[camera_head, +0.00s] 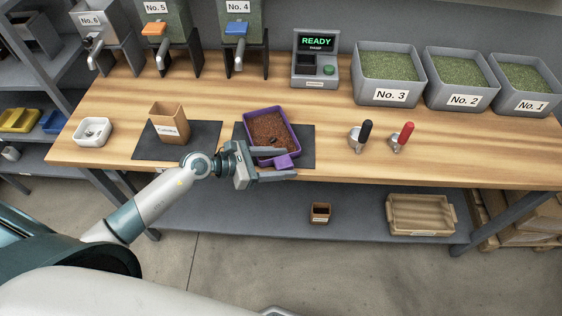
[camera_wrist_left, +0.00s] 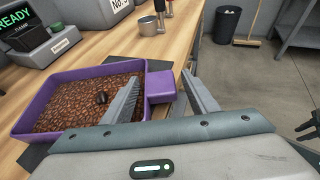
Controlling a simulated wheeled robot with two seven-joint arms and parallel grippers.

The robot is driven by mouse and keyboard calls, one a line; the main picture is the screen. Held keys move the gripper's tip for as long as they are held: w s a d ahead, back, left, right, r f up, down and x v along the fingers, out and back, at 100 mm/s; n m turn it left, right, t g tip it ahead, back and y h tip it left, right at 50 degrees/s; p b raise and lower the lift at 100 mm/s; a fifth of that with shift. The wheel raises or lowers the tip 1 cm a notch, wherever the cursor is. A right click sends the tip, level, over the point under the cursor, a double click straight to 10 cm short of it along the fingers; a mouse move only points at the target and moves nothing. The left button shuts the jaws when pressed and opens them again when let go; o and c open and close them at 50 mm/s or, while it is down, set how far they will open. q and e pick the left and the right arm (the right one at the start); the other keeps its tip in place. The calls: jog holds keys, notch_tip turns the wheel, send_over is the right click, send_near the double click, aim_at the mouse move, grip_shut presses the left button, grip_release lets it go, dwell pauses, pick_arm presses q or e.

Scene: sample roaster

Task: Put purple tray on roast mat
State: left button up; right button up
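The purple tray (camera_head: 267,112), filled with brown beans and one dark piece, sits on a dark mat (camera_head: 305,142) near the bench's front edge. In the left wrist view the tray (camera_wrist_left: 60,82) shows its purple handle block (camera_wrist_left: 160,86) between my fingers. My left gripper (camera_head: 291,162) is open, with one finger on each side of the handle; in the wrist view (camera_wrist_left: 164,97) a gap shows beside the right finger. Any contact at the left finger is unclear. A second dark mat (camera_head: 205,136) lies to the left.
A brown labelled box (camera_head: 168,125) stands on the left mat, near a white dish (camera_head: 93,132). The bench front right is clear.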

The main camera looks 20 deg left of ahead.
pick_arm(q)
jog(key=shift+r, duration=0.2)
jog(key=shift+s+a, duration=0.2)
jog(key=shift+a, duration=0.1)
jog(key=b+v, duration=0.3)
jog(key=v, duration=0.8)
jog(key=shift+b, duration=0.4)
